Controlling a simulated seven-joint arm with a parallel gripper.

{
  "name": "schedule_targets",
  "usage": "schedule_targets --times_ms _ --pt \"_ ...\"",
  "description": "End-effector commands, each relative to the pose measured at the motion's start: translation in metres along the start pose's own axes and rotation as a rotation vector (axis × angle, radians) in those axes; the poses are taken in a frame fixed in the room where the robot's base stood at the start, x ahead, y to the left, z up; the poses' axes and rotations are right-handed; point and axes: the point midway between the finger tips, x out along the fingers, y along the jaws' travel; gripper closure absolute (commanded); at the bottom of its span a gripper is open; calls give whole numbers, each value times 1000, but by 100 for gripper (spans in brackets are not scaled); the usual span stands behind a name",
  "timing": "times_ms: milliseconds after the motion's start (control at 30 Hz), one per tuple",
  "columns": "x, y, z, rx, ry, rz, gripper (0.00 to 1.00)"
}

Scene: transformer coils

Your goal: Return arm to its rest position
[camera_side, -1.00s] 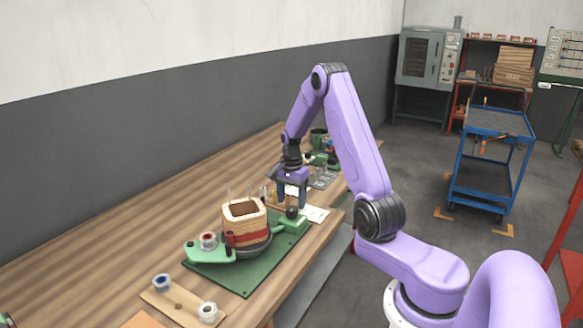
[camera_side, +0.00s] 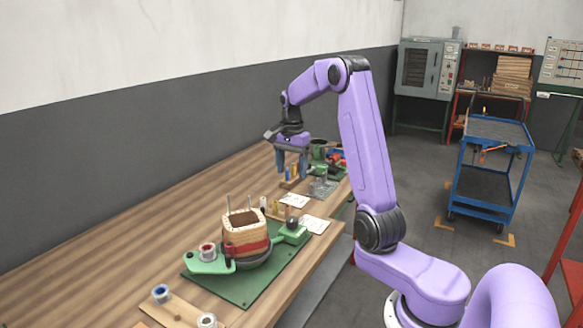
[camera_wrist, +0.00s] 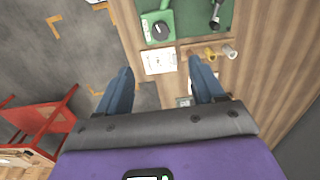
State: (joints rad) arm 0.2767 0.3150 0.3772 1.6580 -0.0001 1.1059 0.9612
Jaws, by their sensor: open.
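My purple arm carries my gripper (camera_side: 291,166) above the far part of the wooden workbench (camera_side: 120,240). Its two blue fingers point down, open, with nothing between them. In the wrist view my gripper (camera_wrist: 158,88) shows its fingers spread apart, with the bench edge and floor below. The coil (camera_side: 245,232), with a tan body and a red band, stands on the green winding fixture (camera_side: 207,285) nearer the camera, apart from my gripper. In the wrist view part of the green fixture (camera_wrist: 185,22) shows at the top.
Paper cards (camera_side: 315,224) and small bobbins (camera_side: 277,208) lie near the fixture. A wooden board (camera_side: 178,312) holds spools at the front. Several items stand at the bench's far end. A blue cart (camera_side: 483,190) stands on the floor at right. The air above the bench is clear.

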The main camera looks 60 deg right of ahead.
Motion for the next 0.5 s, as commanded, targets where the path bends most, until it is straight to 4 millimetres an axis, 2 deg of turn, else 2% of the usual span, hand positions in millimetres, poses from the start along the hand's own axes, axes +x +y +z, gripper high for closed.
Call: schedule_targets --times_ms 333,433,500 --pt "0 -1 2 -7 1 -1 32" --pt "-1 -4 11 -52 1 -2 32" --pt "-2 -8 26 -119 2 -3 32"
